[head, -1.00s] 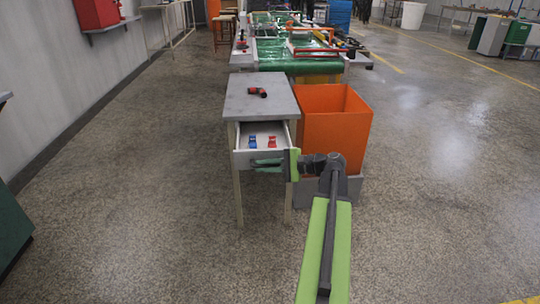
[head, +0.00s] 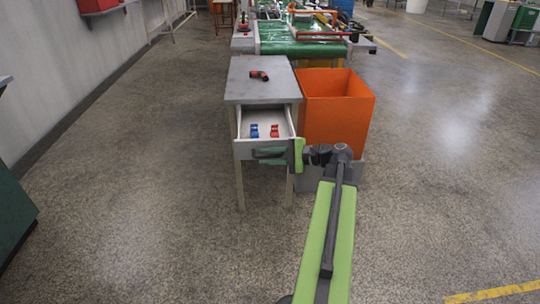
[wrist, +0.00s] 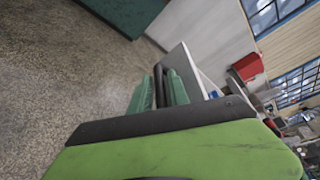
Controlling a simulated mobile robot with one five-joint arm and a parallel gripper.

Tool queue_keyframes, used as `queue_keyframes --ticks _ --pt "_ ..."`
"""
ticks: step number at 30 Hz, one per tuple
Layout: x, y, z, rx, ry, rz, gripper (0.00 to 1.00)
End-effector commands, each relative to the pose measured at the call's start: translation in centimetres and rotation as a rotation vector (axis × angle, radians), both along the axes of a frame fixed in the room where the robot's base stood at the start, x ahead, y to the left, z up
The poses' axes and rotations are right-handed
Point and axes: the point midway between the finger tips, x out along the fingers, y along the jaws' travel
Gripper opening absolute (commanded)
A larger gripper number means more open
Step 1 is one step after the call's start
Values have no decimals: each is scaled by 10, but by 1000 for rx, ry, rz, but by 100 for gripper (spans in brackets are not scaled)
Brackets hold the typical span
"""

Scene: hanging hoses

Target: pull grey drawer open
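The grey drawer (head: 263,149) sticks out of the front of a small grey-topped table (head: 261,85) and is open, its inside showing. Blue and red small parts (head: 264,130) lie in it. My gripper (head: 268,154) is at the drawer's front, coming in from the right. In the wrist view, its green fingers (wrist: 160,90) stand on both sides of the dark bar handle (wrist: 159,82), close against it. The fingertips are partly hard to make out in the head view.
An orange bin (head: 336,113) stands right of the table, close to my arm. A red and black object (head: 259,75) lies on the tabletop. A green conveyor (head: 300,42) is behind. The floor in front and to the left is clear.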

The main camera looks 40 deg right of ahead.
Motion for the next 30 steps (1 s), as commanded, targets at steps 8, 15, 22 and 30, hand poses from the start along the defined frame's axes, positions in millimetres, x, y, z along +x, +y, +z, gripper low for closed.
queue_keyframes --ticks 8,15,22,30 --pt "-9 -5 4 1 1 0 22" --pt "-60 -38 19 0 1 -3 22" --pt "-113 -69 31 0 0 -2 22" --pt "-145 -87 37 0 0 -1 22"
